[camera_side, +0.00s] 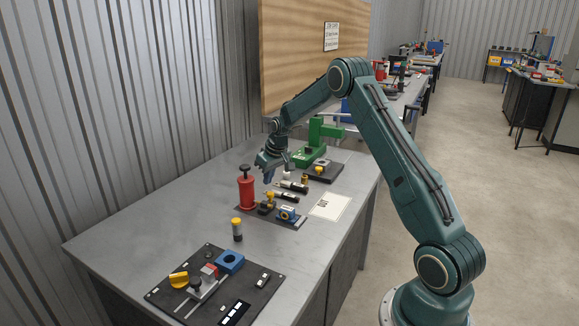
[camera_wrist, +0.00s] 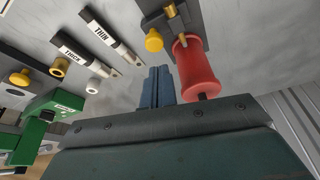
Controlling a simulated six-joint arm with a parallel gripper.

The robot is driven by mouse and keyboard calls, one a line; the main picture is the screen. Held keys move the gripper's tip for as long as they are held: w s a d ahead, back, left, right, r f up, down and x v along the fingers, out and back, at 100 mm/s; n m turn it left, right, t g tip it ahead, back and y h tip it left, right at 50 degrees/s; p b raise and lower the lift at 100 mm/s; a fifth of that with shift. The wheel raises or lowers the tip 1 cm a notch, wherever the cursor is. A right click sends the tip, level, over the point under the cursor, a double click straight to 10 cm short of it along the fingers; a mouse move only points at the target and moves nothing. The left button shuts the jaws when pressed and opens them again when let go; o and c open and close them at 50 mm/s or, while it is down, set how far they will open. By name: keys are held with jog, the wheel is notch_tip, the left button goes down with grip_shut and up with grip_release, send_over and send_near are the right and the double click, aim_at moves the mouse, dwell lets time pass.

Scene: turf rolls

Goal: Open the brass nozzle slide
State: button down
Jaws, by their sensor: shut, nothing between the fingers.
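My gripper (camera_side: 268,180) is shut and empty, above the bench just right of the red cylinder's top in the side view. In the wrist view its blue fingers (camera_wrist: 158,72) are together. A yellow, brass-coloured round piece (camera_wrist: 154,40) sits by a dark block (camera_wrist: 152,8) near the red cylinder (camera_wrist: 197,68). In the side view the yellow piece (camera_side: 269,196) is below my fingers, apart from them, with the red cylinder (camera_side: 246,190) to its left. I cannot tell whether this piece is the nozzle slide, or its position.
Two dark tools labelled THICK (camera_wrist: 83,55) and THIN (camera_wrist: 110,42) lie nearby. A green press (camera_side: 313,143) stands behind. A blue device (camera_side: 287,213), a paper sheet (camera_side: 329,206) and a yellow-topped cylinder (camera_side: 237,230) are around. A fixture board (camera_side: 165,290) lies in front.

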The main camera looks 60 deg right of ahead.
jog(key=shift+v, duration=2.9)
jog(key=shift+s, duration=0.1)
jog(key=s+d+f+m+t+y, duration=0.1)
jog(key=s+m, duration=0.5)
jog(key=m, duration=0.9)
jog(key=s+d+f+m+t+y, duration=0.2)
jog(key=s+m, duration=0.5)
jog(key=m, duration=0.8)
jog(key=shift+d+f+t, duration=0.2)
jog(key=shift+d+t, duration=0.65)
jog(key=shift+t, duration=0.15)
